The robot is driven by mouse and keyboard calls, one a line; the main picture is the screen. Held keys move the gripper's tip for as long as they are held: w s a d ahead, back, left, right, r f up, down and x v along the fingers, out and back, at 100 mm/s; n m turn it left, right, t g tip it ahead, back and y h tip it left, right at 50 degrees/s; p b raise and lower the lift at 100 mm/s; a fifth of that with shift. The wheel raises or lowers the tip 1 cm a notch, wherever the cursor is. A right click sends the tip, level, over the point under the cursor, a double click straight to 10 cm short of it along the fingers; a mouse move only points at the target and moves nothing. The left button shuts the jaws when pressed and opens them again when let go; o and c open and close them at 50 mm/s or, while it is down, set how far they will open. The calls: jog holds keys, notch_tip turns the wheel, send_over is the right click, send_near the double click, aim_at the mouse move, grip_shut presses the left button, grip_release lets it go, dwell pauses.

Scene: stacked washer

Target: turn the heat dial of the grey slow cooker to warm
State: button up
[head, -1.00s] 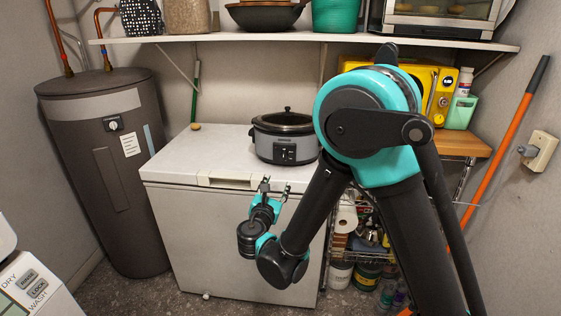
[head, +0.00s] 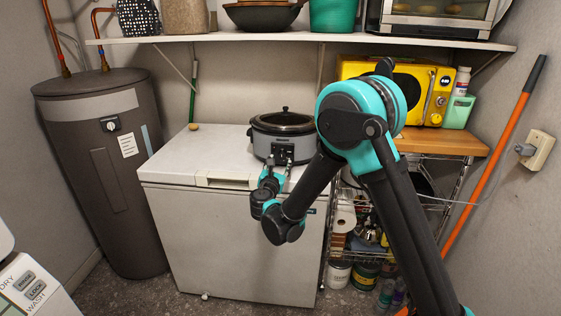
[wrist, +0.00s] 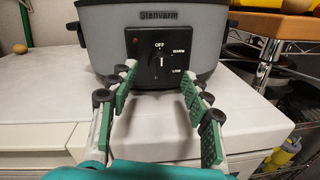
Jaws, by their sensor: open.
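The heat dial (wrist: 159,62) is a black knob on a black panel, marked OFF at the top, WARM at upper right and LOW at lower right. Its white pointer line stands upright, toward OFF. My gripper (wrist: 158,82) is open, with its green-padded fingers spread either side of the dial's line and short of the panel. In the head view my gripper (head: 279,165) is just in front of the cooker.
The freezer top (head: 200,155) is clear to the left, except for a small brown round object (head: 193,127). A shelf (head: 300,38) runs above. A wire rack (head: 345,215) and a yellow microwave (head: 420,92) stand to the right.

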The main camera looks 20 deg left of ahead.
aim_at(282, 156)
jog(key=shift+w+a, duration=0.2)
jog(key=shift+w, duration=1.05)
jog(key=shift+c, duration=0.5)
grip_shut()
jog(key=shift+m, duration=0.4)
jog(key=m, duration=0.5)
jog(key=shift+r+g, duration=0.1)
jog(key=shift+g, duration=0.2)
jog(key=m, duration=0.5)
jog(key=shift+m, duration=0.4)
